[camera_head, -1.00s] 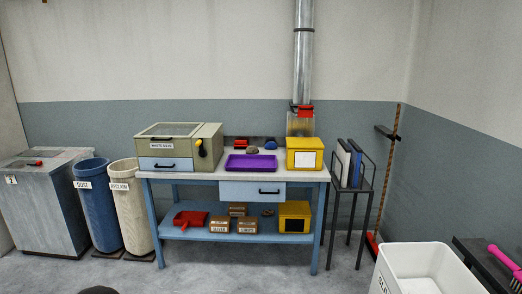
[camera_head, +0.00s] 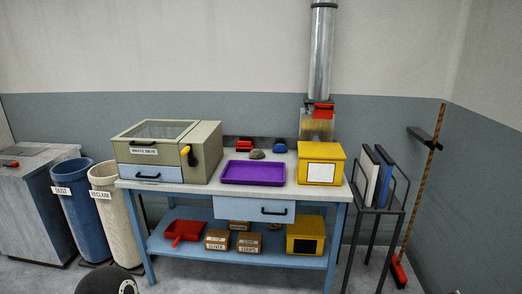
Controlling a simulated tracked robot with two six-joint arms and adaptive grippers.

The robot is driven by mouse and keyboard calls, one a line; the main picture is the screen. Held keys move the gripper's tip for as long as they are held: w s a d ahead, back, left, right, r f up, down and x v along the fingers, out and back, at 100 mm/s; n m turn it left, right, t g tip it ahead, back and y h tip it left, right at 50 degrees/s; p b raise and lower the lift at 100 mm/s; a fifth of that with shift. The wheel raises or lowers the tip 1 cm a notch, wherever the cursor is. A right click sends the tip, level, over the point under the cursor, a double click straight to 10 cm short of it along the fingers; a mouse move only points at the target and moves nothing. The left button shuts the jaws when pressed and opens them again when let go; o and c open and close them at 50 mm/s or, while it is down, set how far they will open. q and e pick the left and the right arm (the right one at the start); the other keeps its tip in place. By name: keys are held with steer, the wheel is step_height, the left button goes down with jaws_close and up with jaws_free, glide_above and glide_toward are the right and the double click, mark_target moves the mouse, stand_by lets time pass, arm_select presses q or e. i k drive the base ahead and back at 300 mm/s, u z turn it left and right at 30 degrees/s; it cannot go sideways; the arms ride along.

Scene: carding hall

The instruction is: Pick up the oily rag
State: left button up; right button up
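No thing in view can be made out for certain as the oily rag. A small brown-grey lump (camera_head: 257,154) lies on the workbench top (camera_head: 205,190) behind the purple tray (camera_head: 252,172). A small blue item (camera_head: 276,147) lies just right of the lump. Another small dark brown item (camera_head: 274,227) sits on the lower shelf, partly hidden behind the boxes. These are too small to tell what they are. Neither of my grippers is in view. A dark rounded part, which may be mine, shows at the bottom left edge.
A waste box with a drawer (camera_head: 150,172) and a yellow bin (camera_head: 321,164) stand on the bench. A red dustpan (camera_head: 184,231) and cartons are on the shelf. Blue (camera_head: 80,215) and cream (camera_head: 120,220) bins stand left; a black rack (camera_head: 377,208) stands right.

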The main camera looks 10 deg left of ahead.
mark_target(254, 153)
steer(key=z, duration=0.05)
steer(key=i, duration=1.95)
steer(key=u, duration=1.25)
